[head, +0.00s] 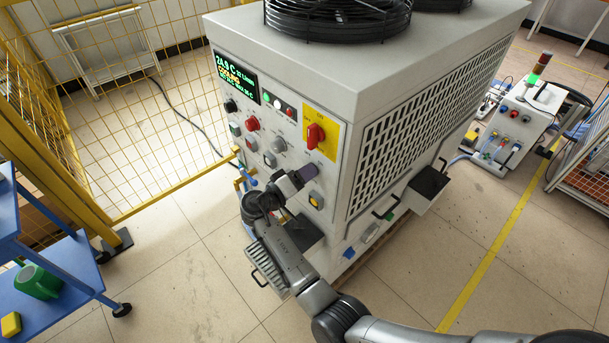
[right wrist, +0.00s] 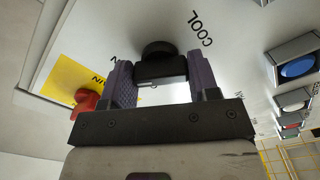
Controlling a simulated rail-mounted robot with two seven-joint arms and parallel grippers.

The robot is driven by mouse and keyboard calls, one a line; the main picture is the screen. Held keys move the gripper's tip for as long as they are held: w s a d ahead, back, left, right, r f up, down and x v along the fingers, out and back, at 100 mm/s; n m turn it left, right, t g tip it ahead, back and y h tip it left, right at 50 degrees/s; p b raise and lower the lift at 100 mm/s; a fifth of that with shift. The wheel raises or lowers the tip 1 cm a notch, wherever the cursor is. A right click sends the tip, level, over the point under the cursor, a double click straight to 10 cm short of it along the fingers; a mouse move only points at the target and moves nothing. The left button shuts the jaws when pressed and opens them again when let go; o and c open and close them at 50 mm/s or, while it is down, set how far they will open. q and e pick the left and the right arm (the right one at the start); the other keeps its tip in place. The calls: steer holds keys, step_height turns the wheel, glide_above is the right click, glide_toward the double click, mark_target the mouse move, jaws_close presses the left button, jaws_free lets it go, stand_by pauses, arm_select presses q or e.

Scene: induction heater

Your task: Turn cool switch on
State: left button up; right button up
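The cool switch (right wrist: 158,60) is a black knob on the white panel, beside the printed word COOL in the right wrist view. My right gripper (right wrist: 162,80) is open, with its two purple fingers on either side of the knob. The left finger is close to the knob; a pale gap shows between the knob and the right finger. I cannot tell whether either finger touches it. In the head view my right gripper (head: 301,177) is at the lower part of the machine's front panel and appears to hide the cool switch. My left gripper is not in view.
A red main switch on a yellow plate (head: 325,113) sits above my right gripper. Other knobs and buttons, including a red knob (head: 252,124), are to its left beneath a lit display (head: 237,78). A blue cart (head: 75,258) stands at left; open floor lies between.

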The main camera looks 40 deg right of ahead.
steer(key=c, duration=0.4)
steer(key=n+p, duration=0.4)
steer(key=o, duration=0.9)
steer(key=shift+o, duration=0.2)
